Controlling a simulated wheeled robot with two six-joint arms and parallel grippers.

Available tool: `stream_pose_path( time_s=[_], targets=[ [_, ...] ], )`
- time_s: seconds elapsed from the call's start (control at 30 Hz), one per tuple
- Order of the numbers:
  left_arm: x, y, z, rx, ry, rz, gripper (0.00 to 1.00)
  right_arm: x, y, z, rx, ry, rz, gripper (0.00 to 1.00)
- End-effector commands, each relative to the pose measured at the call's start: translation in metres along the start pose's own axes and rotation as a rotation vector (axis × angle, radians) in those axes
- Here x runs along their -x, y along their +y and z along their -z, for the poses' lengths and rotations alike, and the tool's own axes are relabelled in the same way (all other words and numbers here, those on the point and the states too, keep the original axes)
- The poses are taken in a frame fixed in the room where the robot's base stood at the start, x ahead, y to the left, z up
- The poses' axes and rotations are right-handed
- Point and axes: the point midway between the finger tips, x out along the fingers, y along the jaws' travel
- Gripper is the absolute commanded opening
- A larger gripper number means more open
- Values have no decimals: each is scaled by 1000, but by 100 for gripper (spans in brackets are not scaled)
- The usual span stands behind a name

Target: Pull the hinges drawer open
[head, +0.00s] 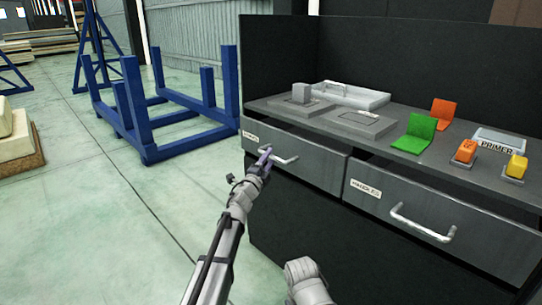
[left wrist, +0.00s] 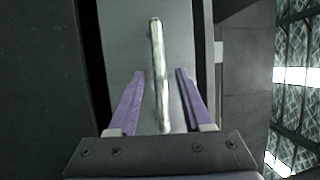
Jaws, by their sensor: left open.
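The left drawer (head: 318,160) of the dark workbench has a small white label (head: 250,136), too small to read. Its bar handle (head: 284,160) is pale metal. My left gripper (head: 265,161) is at this handle, in front of the drawer. In the left wrist view, the purple fingers of my left gripper (left wrist: 160,75) are open, one on each side of the handle (left wrist: 155,60), with gaps showing. The right drawer (head: 470,222) has its own handle (head: 422,225) and a label (head: 366,188) that seems to read HANDLES. My right gripper is not in view.
The worktop (head: 285,108) carries a white tray (head: 350,95), green (head: 414,134) and orange (head: 443,111) bent pieces, a PRIMER plate (head: 498,140) and orange (head: 465,151) and yellow (head: 516,166) blocks. A blue frame (head: 150,150) stands at left. The floor in front is clear.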

Motion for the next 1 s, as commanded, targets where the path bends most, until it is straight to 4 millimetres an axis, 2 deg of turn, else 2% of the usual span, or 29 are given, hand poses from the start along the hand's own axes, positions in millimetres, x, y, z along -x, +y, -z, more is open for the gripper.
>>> stream_pose_path(
  time_s=[0.03, 0.1, 0.4, 0.83, 1.0],
  targets=[
    [-11, -1, -1, 0, 1, 0, 50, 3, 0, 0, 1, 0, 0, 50],
    [-18, 0, 0, 0, 1, 0, 50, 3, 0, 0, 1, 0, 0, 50],
    [-20, 0, 0, -1, 0, 0, 50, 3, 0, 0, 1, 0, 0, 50],
    [-20, 0, 0, -1, 0, 0, 2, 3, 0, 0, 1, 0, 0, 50],
    [-20, 0, 0, -1, 0, 0, 0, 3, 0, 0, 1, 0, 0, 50]
  ],
)
